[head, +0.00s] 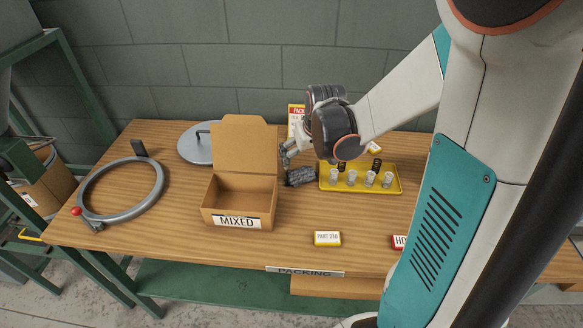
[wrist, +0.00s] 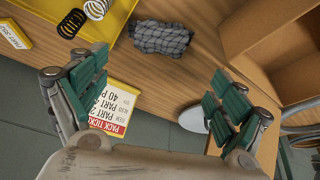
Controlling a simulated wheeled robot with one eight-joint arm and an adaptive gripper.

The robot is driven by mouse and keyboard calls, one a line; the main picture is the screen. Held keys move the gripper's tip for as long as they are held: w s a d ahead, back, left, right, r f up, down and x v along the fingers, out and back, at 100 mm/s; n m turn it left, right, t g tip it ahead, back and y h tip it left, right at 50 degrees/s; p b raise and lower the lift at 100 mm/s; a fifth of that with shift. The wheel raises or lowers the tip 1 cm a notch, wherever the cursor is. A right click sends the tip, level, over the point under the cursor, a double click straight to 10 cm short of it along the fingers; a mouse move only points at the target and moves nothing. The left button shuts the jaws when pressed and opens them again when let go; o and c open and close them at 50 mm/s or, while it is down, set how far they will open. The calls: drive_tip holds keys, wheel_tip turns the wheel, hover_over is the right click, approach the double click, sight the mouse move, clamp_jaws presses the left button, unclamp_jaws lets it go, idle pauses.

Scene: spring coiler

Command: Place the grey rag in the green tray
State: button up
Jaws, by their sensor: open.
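The grey rag (head: 300,176) lies crumpled on the wooden table between the cardboard box and the yellow tray in the head view. It also shows at the top of the wrist view (wrist: 161,37), near the yellow tray's edge but apart from it. My gripper (head: 288,156) is just behind the rag and above the table. In the wrist view my gripper (wrist: 160,95) is open with nothing between its fingers. I see no green tray; the tray in view is yellow (head: 360,191) and holds several small springs and pale cylinders.
An open cardboard box (head: 261,205) marked MIXED stands left of the rag. A grey ring (head: 86,185), a round lid (head: 192,150), a yellow label block (head: 327,239) and a pack ticket (wrist: 112,107) are also there. The front middle of the table is mostly clear.

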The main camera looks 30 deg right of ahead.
sight(301, 169)
drive_tip(key=b+x, duration=0.2)
drive_tip(key=x, duration=0.4)
drive_tip(key=shift+w+f, duration=0.15)
drive_tip(key=shift+f, duration=0.1)
drive_tip(key=b+x, duration=0.2)
drive_tip(key=x, duration=0.3)
drive_tip(key=shift+b, duration=0.3)
drive_tip(key=shift+r, duration=0.1)
drive_tip(key=c, duration=1.1)
drive_tip(key=shift+r, duration=0.1)
wheel_tip(301, 169, up, 28)
drive_tip(key=p, duration=0.9)
drive_tip(key=shift+p, duration=0.3)
